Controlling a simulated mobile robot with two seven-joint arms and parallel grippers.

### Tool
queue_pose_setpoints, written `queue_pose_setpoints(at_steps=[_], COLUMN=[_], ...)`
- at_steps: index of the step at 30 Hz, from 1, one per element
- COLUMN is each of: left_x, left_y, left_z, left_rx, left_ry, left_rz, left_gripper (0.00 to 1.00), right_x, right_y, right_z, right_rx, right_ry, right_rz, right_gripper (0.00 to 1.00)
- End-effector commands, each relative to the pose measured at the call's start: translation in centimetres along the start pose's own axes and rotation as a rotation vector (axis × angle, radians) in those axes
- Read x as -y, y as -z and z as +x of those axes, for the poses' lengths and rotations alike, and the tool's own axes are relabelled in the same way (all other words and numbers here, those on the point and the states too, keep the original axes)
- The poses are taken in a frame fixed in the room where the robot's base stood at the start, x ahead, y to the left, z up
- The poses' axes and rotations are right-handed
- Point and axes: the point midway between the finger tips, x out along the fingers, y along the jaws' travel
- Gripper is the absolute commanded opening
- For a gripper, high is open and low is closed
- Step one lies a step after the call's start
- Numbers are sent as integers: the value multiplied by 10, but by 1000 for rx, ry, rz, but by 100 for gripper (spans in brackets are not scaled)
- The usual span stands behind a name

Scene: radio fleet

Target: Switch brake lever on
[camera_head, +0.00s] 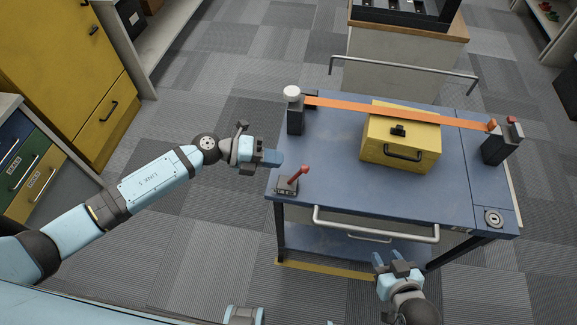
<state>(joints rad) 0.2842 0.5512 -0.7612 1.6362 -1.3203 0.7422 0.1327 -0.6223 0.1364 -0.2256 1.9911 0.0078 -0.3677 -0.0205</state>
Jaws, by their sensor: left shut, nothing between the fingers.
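The brake lever (298,175) has a red handle with a round knob. It rises from a small dark base plate at the front left corner of the blue cart top (335,185) and leans up and to the right. My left gripper (272,158) is shut and empty, just up and left of the lever, near the cart's left edge; the two look apart. My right gripper (388,257) looks open and empty, in front of the cart and below its push handle.
A yellow case (402,140) sits on the cart under an orange strap (395,112) stretched between two dark posts. A silver push handle (375,228) runs along the cart's front. Yellow cabinets (60,70) stand at the left. Carpeted floor left of the cart is clear.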

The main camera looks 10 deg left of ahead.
Motion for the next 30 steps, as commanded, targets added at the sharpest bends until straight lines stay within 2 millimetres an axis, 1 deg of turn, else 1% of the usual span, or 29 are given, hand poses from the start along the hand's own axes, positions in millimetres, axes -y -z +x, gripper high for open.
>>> queue_pose_setpoints(at_steps=[1, 6, 9, 12, 16, 30], left_x=[-1, 11, 16, 21, 23, 23], left_y=[0, 1, 0, 1, 1, 0], left_z=[-13, -47, -61, -69, -74, -75], left_rx=[1, 2, 2, 1, 1, 2], left_ry=[-5, -4, -4, -3, -3, -2], left_rz=[3, 1, 1, -1, -2, -1], left_gripper=[0, 0, 0, 0, 0, 0], right_x=[1, 3, 2, 1, 2, 3], right_y=[-6, -12, -9, -7, -8, -9], right_z=[2, 6, 10, 12, 11, 9], right_rx=[4, 8, 1, -3, -2, -2], right_ry=[1, 6, 5, 5, 7, 9], right_rz=[2, 5, 2, 0, 1, 1], right_gripper=[38, 38, 38, 38, 38, 38])
